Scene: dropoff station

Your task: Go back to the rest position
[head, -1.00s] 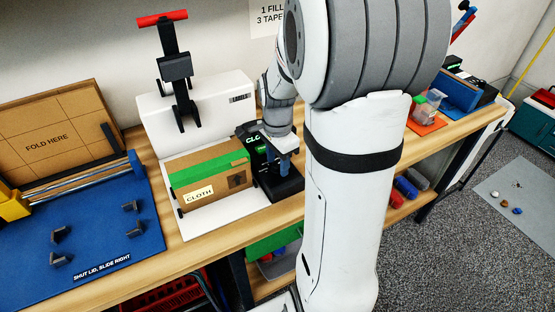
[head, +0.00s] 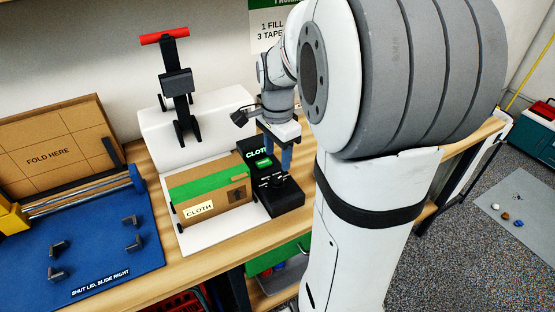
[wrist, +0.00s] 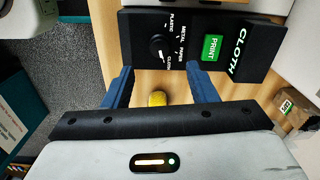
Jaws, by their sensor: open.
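My gripper (head: 278,158) is open and empty, with its blue fingers above the back of the black label printer (head: 280,199) in the head view. In the wrist view my gripper's fingers (wrist: 160,82) are apart, with the printer (wrist: 195,47) beyond the tips. Its display reads CLOTH, and a green PRINT button and a material dial show on it. A cardboard carton (head: 230,196) with green tape and a CLOTH label stands left of the printer. My large arm links cover much of the right half of the head view.
A white stand (head: 200,125) with a red-handled black press is behind the carton. A blue folding board (head: 100,255) lies on the left of the wooden bench. A small yellow object (wrist: 158,98) shows between the fingers.

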